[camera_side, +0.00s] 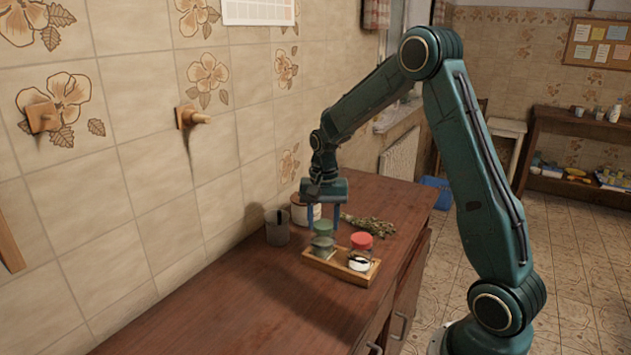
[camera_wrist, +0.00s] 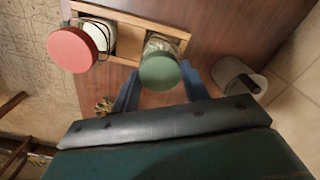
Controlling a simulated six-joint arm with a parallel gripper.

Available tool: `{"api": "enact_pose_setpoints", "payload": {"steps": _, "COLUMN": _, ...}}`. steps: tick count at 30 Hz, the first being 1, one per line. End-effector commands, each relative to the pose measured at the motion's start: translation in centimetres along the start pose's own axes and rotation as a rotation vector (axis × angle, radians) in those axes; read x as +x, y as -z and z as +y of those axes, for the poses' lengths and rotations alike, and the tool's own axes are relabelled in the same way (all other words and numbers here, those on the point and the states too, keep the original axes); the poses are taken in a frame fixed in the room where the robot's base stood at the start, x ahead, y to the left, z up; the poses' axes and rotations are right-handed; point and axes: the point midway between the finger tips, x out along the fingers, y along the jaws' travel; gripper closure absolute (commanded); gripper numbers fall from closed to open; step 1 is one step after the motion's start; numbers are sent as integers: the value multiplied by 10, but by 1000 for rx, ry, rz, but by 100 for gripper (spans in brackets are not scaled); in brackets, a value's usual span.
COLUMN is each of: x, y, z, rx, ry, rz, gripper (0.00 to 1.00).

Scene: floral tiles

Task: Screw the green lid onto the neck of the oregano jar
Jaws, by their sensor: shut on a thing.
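The green lid (camera_side: 323,228) is between the two blue fingers of my gripper (camera_wrist: 159,71), which is shut on it. The lid also shows in the wrist view (camera_wrist: 160,74). The oregano jar (camera_side: 322,246) stands upright below the lid in the left part of the wooden tray (camera_side: 368,276). The lid appears level and over the jar's mouth. It hides the neck, so I cannot tell how far the threads are engaged. In the wrist view part of the jar (camera_wrist: 158,44) shows beyond the lid.
A jar with a red lid (camera_side: 361,240) stands in the tray's right part. A grey cup (camera_side: 277,232) and a pale canister (camera_side: 298,213) stand behind, near the tiled wall. A dried herb bundle (camera_side: 374,228) lies behind the tray. The front-left counter (camera_side: 235,300) is clear.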

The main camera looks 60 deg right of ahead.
Motion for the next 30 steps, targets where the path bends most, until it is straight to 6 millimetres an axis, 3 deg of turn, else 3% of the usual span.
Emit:
{"api": "enact_pose_setpoints", "payload": {"steps": 6, "x": 0, "y": 0, "z": 0, "rx": 121, "ry": 1, "rz": 1, "gripper": 75}}
{"api": "enact_pose_setpoints", "payload": {"steps": 20, "x": 0, "y": 0, "z": 0, "rx": 153, "ry": 1, "rz": 1, "gripper": 75}}
{"api": "enact_pose_setpoints", "payload": {"steps": 30, "x": 0, "y": 0, "z": 0, "rx": 369, "ry": 1, "rz": 1, "gripper": 75}}
